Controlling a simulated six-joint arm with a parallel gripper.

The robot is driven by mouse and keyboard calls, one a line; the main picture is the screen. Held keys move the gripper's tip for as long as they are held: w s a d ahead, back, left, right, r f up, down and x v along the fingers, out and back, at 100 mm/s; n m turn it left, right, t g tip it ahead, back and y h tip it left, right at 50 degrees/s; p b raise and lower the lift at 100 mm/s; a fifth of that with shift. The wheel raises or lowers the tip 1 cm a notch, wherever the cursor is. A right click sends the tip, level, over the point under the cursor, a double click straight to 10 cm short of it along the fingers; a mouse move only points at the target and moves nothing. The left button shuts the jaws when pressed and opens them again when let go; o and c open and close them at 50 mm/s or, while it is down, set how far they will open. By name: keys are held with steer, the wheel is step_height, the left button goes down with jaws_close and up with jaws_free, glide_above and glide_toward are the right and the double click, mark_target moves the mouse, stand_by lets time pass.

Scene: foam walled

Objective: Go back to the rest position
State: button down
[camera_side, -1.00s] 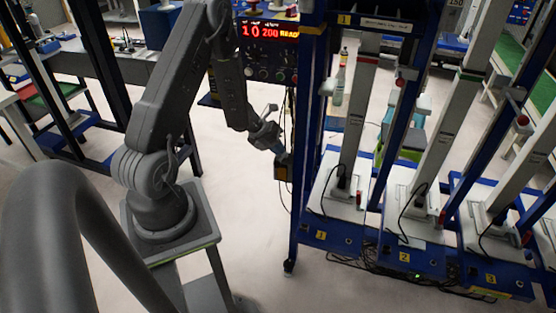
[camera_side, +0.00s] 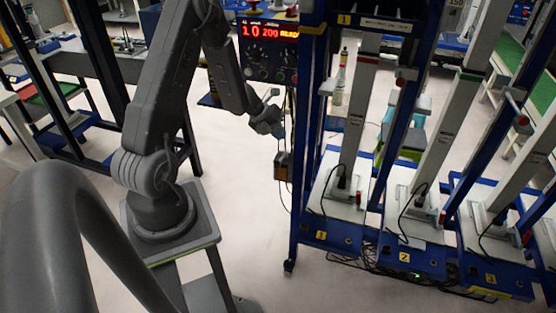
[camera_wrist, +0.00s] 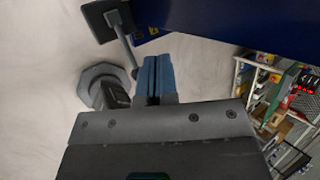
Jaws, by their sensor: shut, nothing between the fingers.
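My gripper (camera_side: 279,131) hangs in free air just left of the blue test frame (camera_side: 299,190) in the side view. It is above a small dark and yellow box (camera_side: 283,165) on the frame's left post, with a gap between them. In the wrist view its blue fingers (camera_wrist: 157,62) lie together, with nothing seen between them. My arm is raised and bent, with the forearm sloping down to the right.
A control panel (camera_side: 269,52) with a lit red display stands behind my gripper. The frame's several stations carry white columns (camera_side: 352,130) and loose black cables. A workbench (camera_side: 125,62) stands at the back left. Pale floor (camera_side: 245,195) below my gripper is open.

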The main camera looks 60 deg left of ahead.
stand_by(0.4)
steer(key=s+a+f+m+g+y, duration=0.1)
steer(key=s+a+f+m+g, duration=0.2)
steer(key=m, duration=0.7)
steer(key=w+d+r+m+t+h, duration=0.2)
steer(key=w+d+r+m, duration=0.1)
steer(key=d+r+m, duration=1.7)
steer(key=s+d+r+m+y, duration=0.1)
steer(key=s+d+r+m, duration=0.3)
steer(key=s+m, duration=0.3)
steer(key=s+d+r+m+y, duration=0.2)
steer(key=s+d+r+m, duration=0.3)
steer(key=s+m, duration=0.3)
steer(key=shift+s+d+r, duration=0.2)
steer(key=shift+s+d, duration=0.45)
steer(key=shift+s, duration=0.55)
